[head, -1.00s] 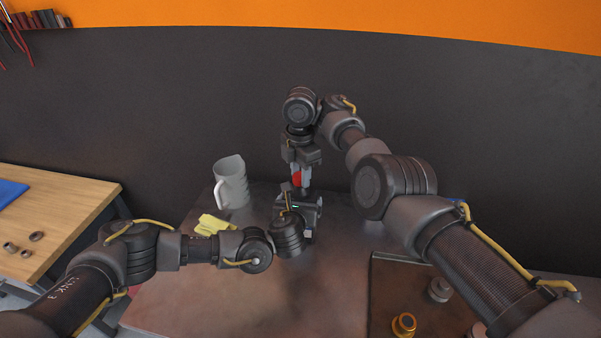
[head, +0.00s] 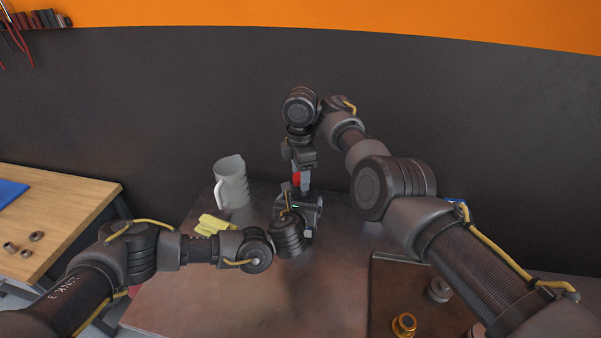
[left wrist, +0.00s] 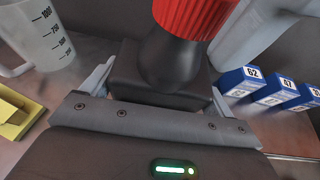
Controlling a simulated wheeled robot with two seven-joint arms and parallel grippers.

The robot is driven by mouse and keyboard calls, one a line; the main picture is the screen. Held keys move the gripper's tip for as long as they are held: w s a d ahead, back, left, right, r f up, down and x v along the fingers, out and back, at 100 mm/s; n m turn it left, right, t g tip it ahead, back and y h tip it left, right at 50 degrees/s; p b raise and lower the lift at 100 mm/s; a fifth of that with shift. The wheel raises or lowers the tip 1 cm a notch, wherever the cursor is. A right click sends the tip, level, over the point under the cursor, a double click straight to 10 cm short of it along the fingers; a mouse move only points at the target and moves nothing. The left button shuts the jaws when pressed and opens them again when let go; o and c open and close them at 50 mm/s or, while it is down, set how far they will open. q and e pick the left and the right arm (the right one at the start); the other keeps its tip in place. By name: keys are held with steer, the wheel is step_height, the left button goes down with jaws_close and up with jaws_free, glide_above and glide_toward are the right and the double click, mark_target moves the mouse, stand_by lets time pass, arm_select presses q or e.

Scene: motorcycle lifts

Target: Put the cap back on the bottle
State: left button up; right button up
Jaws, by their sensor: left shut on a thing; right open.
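The bottle (left wrist: 170,68) is dark and stands upright between the fingers of my left gripper (left wrist: 160,92), which is shut on it; in the head view my left gripper (head: 308,205) hides most of it. The ribbed red cap (left wrist: 195,14) sits over the bottle's neck; it also shows in the head view (head: 296,178). I cannot tell how tightly it is seated. My right gripper (head: 301,178) points down from above with open fingers at the cap. One pale finger (left wrist: 248,35) shows beside the cap in the left wrist view.
A white measuring jug (head: 232,185) and a yellow cloth (head: 211,225) are left of the bottle. Blue labelled boxes (left wrist: 243,83) stand to its right in the wrist view. A dark tray (head: 385,270) with metal parts lies front right. The front middle of the table is clear.

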steer(key=shift+r, duration=2.25)
step_height(320, 180, up, 2)
steer(key=shift+r+n, duration=0.15)
steer(key=shift+n, duration=0.85)
steer(key=shift+c, duration=0.4)
steer(key=shift+r+n, duration=0.6)
steer(key=shift+n, duration=0.1)
steer(key=shift+f, duration=0.1)
steer(key=shift+f, duration=3.9)
